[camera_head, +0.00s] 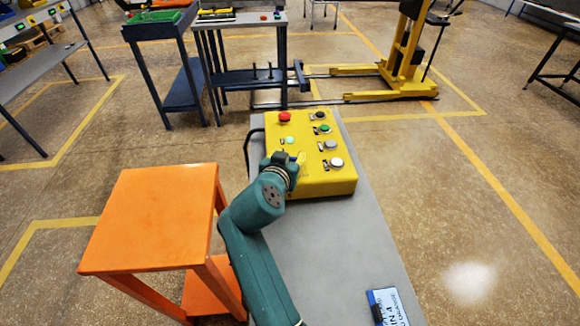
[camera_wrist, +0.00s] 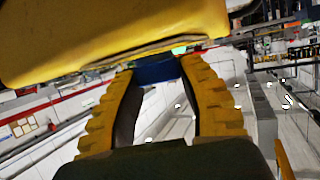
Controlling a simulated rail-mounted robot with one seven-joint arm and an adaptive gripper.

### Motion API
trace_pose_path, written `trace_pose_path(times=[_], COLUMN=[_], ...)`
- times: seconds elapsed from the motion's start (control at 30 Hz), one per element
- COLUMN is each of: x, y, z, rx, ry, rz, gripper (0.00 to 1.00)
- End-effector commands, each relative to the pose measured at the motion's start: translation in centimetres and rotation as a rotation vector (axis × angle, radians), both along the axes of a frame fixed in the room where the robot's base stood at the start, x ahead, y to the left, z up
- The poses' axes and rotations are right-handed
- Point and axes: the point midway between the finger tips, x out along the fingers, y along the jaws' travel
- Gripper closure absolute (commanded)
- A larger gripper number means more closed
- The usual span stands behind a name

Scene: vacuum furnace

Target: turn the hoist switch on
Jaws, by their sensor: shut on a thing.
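The yellow control box (camera_head: 310,180) lies on the grey bench top. It has a red button, a small lit green lamp (camera_head: 290,140) and several round buttons on its right side. My gripper (camera_head: 294,161) is at the lower left of the box face, coming from the left. In the wrist view, the yellow ribbed fingers (camera_wrist: 158,75) are closed on a dark blue piece (camera_wrist: 156,70) beside the yellow box (camera_wrist: 110,35). This looks like the hoist switch. In the head view, my gripper hides the switch, and its position cannot be read.
An orange stool (camera_head: 150,215) stands left of the grey bench (camera_head: 320,245). A blue and white card (camera_head: 388,307) lies at the bench's near end. A yellow lifter (camera_head: 400,70) and blue carts (camera_head: 170,60) stand farther back. Free bench surface lies between card and box.

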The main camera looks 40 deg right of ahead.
Motion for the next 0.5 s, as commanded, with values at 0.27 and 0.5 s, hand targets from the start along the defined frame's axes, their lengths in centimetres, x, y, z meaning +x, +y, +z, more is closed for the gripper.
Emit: trace_pose_path(times=[0.27,0.5], x=[0.04,-0.01], y=[0.03,0.02], z=[-0.65,-0.58], rx=[0.006,0.009], ry=[0.005,0.007], rz=[-0.129,-0.170], gripper=[0.96,0.96])
